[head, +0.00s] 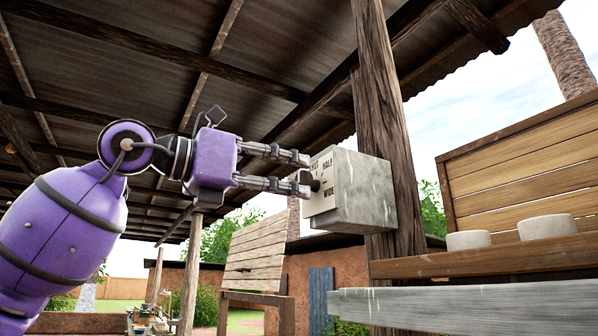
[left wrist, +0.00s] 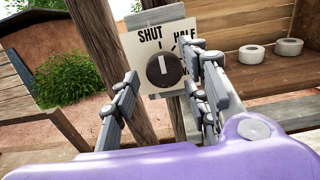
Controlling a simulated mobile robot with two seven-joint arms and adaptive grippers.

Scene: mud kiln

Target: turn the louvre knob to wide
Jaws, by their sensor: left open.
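The louvre knob (left wrist: 165,70) is a dark round knob on a pale label plate (left wrist: 137,50). Its white mark points up, towards the SHUT tick. SHUT and HALF can be read in the left wrist view; WIDE shows only in the head view. The plate is on the front of a grey box (head: 365,190) fixed to a wooden post. My left gripper (head: 304,174) is open in front of the plate, its fingers pointing at it. The knob (head: 315,185) appears between the fingertips, near the lower one; I cannot tell whether they touch. My right gripper is not in view.
The rough wooden post (head: 385,100) stands behind the box. To the right, a wooden shelf (head: 480,260) holds pale round pieces (head: 468,240), with a grey beam (head: 470,303) below. A slatted wooden panel (head: 257,255) stands lower, behind. The space around my left gripper looks clear.

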